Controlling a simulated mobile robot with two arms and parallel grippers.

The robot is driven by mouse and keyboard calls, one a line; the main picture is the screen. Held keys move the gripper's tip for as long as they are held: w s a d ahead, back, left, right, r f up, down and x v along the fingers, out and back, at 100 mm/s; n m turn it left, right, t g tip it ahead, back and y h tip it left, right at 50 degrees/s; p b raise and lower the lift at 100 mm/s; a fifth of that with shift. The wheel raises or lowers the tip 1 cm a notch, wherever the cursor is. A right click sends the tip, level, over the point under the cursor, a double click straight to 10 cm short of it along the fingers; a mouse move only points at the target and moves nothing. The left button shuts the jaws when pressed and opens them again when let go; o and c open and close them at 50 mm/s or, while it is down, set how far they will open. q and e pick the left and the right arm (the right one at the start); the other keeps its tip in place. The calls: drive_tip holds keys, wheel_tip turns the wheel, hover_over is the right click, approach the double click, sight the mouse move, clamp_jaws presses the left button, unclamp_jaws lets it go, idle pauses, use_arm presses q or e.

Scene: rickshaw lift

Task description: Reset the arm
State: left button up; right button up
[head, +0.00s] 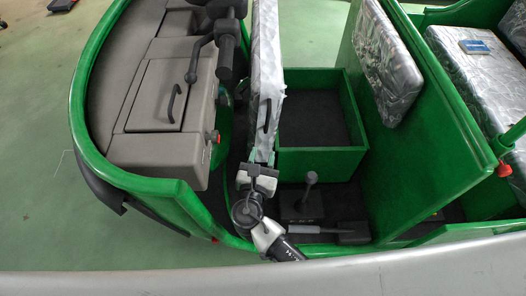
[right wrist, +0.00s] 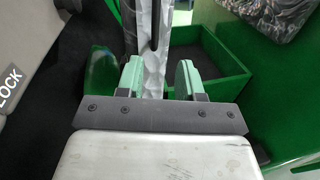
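The rickshaw's seat (head: 267,70), wrapped in silvery plastic, stands raised on edge beside the open green box. My right gripper (head: 260,160) is at the near lower end of this seat. In the right wrist view the two green fingertips (right wrist: 159,78) are spread apart. The seat's narrow edge (right wrist: 153,50) shows between or just beyond them, with a gap at the right finger. I cannot tell whether the left finger touches it. My left gripper is not in view.
The open green storage box (head: 315,147) is right of the seat. A lever (head: 307,190) stands on the dark floor near my arm. The grey dashboard (head: 155,95) and handlebar (head: 228,50) are left. A green partition (head: 405,155) bounds the right side.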

drive_tip(key=shift+f, duration=0.1)
idle(0.3)
drive_tip(key=s+d+f+m+g+y, duration=0.1)
drive_tip(key=s+d+f+m+g, duration=0.35)
drive_tip(key=f, duration=0.55)
drive_tip(key=s+d+f+m+g+y, duration=0.1)
drive_tip(key=s+d+f+m+g, duration=0.3)
drive_tip(key=f, duration=0.6)
drive_tip(key=s+d+f+m+g+y, duration=0.1)
drive_tip(key=s+d+f+m+g, duration=0.15)
drive_tip(key=s+f, duration=0.6)
drive_tip(key=s+d+f+m+g, duration=0.1)
drive_tip(key=s+d+f+m, duration=0.2)
drive_tip(key=s+m, duration=0.3)
drive_tip(key=s+d+f+m+g+y, duration=0.1)
drive_tip(key=s+d+f+m+g, duration=0.1)
drive_tip(key=s+f+m, duration=0.3)
drive_tip(key=s+d+f+m+g, duration=0.2)
drive_tip(key=s+d+f+m, duration=0.2)
drive_tip(key=s+m, duration=0.3)
drive_tip(key=s+f, duration=0.1)
drive_tip(key=s, duration=0.2)
drive_tip(key=shift+s+d+y, duration=0.3)
drive_tip(key=shift+s+d, duration=0.05)
drive_tip(key=shift+d, duration=0.05)
